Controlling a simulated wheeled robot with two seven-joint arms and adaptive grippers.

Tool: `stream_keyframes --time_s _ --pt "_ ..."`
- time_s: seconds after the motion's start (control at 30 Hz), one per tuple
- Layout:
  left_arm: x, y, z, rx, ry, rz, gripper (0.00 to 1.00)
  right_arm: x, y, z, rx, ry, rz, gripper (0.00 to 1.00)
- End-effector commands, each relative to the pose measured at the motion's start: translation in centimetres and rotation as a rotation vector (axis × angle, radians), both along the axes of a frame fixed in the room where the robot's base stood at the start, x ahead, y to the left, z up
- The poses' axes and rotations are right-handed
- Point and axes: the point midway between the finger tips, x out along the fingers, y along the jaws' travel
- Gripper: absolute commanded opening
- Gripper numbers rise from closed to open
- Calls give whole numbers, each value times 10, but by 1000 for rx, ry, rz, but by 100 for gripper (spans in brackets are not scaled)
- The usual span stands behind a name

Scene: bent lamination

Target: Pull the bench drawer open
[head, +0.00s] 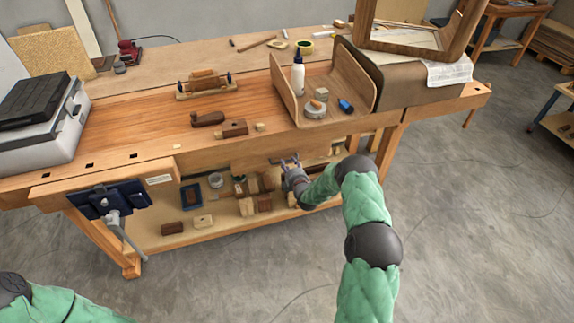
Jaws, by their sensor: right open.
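The wooden workbench (115,177) runs across the view. A plain wooden front (252,158) under the bench top's middle looks like the drawer front; my right gripper partly covers its lower edge. My right gripper (290,159) is open, with its fingers pointing up toward that front's lower edge. I cannot tell whether the fingers touch it or a handle. No clear gap shows the drawer pulled out. My left gripper is out of view; only part of my left arm shows at the lower left.
A bent wooden tray (282,88) with a white bottle (298,74) stands on the bench top. A blue vise (108,199) juts from the front left. A lower shelf (235,226) holds several wooden tools and blocks. The floor (470,220) at right is clear.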

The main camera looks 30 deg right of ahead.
Motion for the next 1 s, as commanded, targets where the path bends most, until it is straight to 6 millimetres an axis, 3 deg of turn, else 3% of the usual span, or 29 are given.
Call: stream_keyframes --time_s 0.2,0.57,0.7,1.0 --pt "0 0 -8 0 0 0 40 20 -5 -5 1 0 -1 42" --pt "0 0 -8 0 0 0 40 23 -6 -5 1 1 -1 42" --pt "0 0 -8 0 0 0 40 23 -6 -5 1 1 -1 3" --pt "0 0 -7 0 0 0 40 21 -5 -5 1 2 -1 0"
